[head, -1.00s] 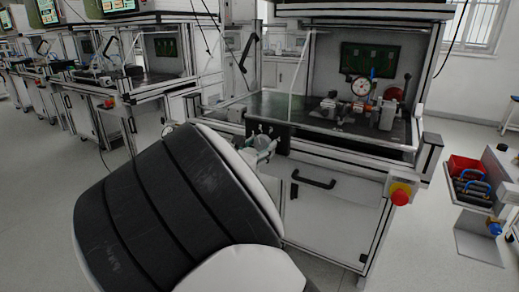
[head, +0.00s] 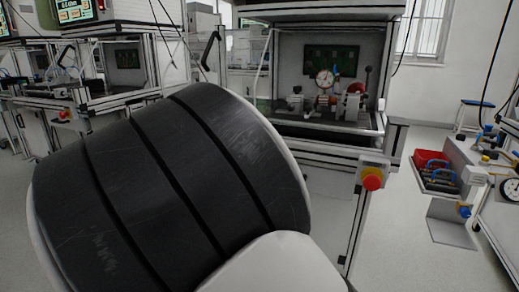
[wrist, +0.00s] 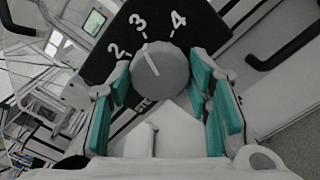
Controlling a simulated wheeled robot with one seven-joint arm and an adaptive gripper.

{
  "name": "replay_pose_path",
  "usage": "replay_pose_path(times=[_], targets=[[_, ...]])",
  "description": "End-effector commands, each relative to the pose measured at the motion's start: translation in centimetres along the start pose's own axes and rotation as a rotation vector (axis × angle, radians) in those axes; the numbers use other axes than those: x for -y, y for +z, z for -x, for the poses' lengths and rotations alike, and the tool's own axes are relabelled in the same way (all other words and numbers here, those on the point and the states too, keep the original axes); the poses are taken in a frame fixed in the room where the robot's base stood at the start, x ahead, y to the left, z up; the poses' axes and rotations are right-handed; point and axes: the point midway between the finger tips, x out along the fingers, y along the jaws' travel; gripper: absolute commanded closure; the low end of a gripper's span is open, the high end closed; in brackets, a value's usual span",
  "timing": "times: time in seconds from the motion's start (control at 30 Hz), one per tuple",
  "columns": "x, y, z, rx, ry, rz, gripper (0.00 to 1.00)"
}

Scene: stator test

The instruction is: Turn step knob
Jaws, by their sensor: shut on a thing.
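The step knob (wrist: 166,76) is a round grey dial with a white pointer line. It sits on a black panel (wrist: 104,62) marked with white numerals, of which 2, 3 and 4 show. The pointer line points up and slightly left, roughly toward the 3. My gripper (wrist: 159,82) has its green-padded fingers on both sides of the knob and is shut on it. In the head view my own arm hides the knob, the panel and the gripper.
The test bench (head: 325,142) holds a dial gauge (head: 325,78) and fixtures. A red emergency button on a yellow base (head: 372,179) is at its front right corner. A side bench with a red bin (head: 430,160) stands right, with open floor between.

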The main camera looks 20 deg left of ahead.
Motion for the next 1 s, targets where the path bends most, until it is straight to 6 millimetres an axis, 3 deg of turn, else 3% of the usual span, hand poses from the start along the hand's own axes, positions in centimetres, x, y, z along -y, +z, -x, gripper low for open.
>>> replay_pose_path(times=[0.53, 0.57, 0.63, 1.0], targets=[[0.07, -0.07, 0.04, -0.001, -0.002, -0.027, 0.82], [0.07, -0.07, 0.04, -0.001, -0.002, -0.027, 0.5], [0.06, -0.07, 0.04, -0.001, -0.002, -0.027, 0.34], [-0.01, -0.06, 0.35, -0.001, -0.001, -0.027, 0.34]])
